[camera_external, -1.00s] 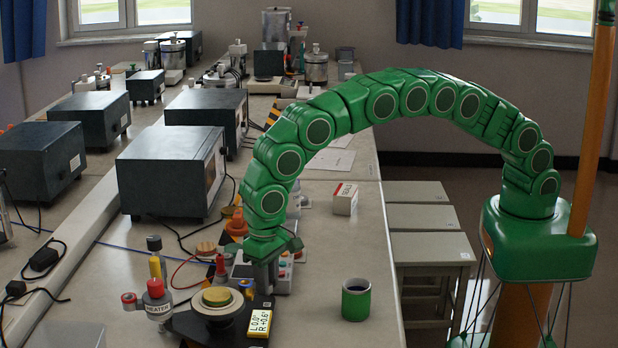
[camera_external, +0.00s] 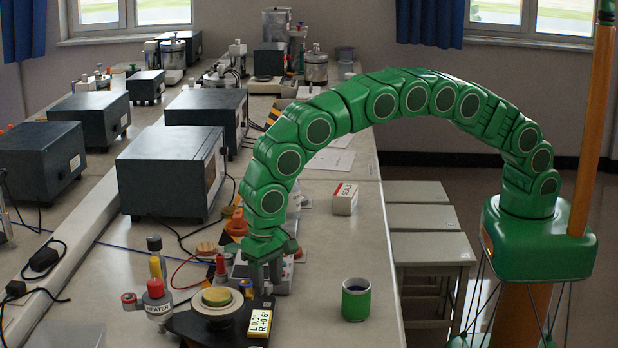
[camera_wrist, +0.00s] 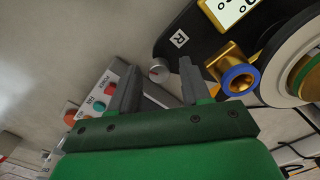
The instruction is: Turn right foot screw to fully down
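The black levelling base (camera_external: 190,326) stands at the near end of the bench; its display (camera_external: 259,321) reads L 0.0°, R +0.6°. In the wrist view an R label (camera_wrist: 179,39) marks one corner of the base (camera_wrist: 205,42). A small grey knob with a red mark, apparently the right foot screw (camera_wrist: 158,69), shows by that corner. My gripper (camera_external: 264,288) points down beside the display. In the wrist view its two fingers are apart, with the knob in the gap near the tips; contact is not visible. The external view hides the knob behind my gripper.
A gold fitting with a blue ring (camera_wrist: 238,79) is close to the right finger. A button box (camera_wrist: 100,95) lies beside the left finger.

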